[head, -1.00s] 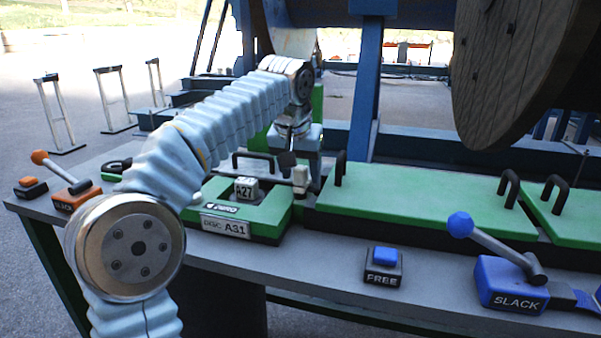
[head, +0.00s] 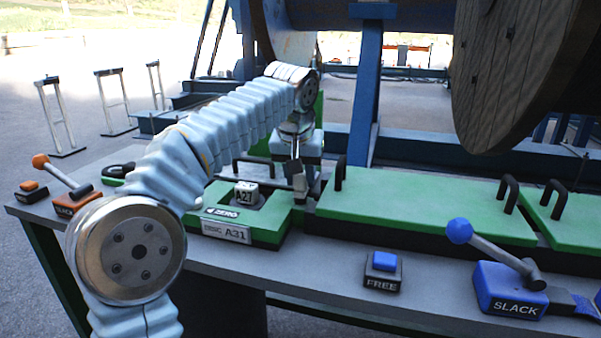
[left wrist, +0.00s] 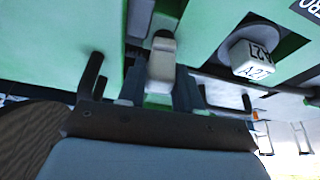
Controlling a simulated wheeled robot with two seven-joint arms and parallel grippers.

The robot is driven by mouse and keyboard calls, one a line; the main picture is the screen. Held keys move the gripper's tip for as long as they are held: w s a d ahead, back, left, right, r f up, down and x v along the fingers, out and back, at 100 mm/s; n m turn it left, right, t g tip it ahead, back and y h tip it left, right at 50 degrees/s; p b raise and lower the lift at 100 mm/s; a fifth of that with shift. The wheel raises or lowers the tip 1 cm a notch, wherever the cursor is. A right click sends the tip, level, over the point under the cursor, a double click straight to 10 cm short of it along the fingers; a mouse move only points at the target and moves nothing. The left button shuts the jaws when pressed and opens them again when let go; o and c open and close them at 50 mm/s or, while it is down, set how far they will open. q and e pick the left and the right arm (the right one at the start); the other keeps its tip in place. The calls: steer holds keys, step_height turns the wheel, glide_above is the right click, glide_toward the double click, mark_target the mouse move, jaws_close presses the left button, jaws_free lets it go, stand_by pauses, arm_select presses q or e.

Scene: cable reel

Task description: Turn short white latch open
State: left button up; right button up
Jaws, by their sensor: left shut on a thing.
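The short white latch (left wrist: 161,62) stands between the two fingers of my left gripper (left wrist: 160,88) in the left wrist view. The gripper is shut on it. In the head view my left gripper (head: 297,172) comes down from above at the gap between two green panels, and the latch (head: 300,184) shows only in part beside the dark finger. My right gripper is in neither view.
A white A27 cube (head: 246,192) sits in a green block (head: 268,230) left of the latch. A green lid (head: 425,205) with black handles lies to the right. The FREE button (head: 383,268) and blue SLACK lever (head: 510,288) stand in front.

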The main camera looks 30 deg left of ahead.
arm_select(q)
steer(key=n+y+p, duration=0.1)
steer(key=n, duration=0.2)
steer(key=shift+r+p, duration=0.2)
steer(key=shift+p, duration=0.2)
steer(key=n+g+y+p, duration=0.1)
steer(key=n, duration=0.2)
steer(key=shift+f+n, duration=0.1)
steer(key=shift+n, duration=0.3)
steer(key=n+g+y, duration=0.1)
steer(key=n+g, duration=0.1)
steer(key=n, duration=0.3)
steer(key=shift+n+g, duration=1.1)
steer(key=shift+n, duration=1.4)
steer(key=o, duration=1)
steer(key=shift+f, duration=0.1)
steer(key=shift+c, duration=0.2)
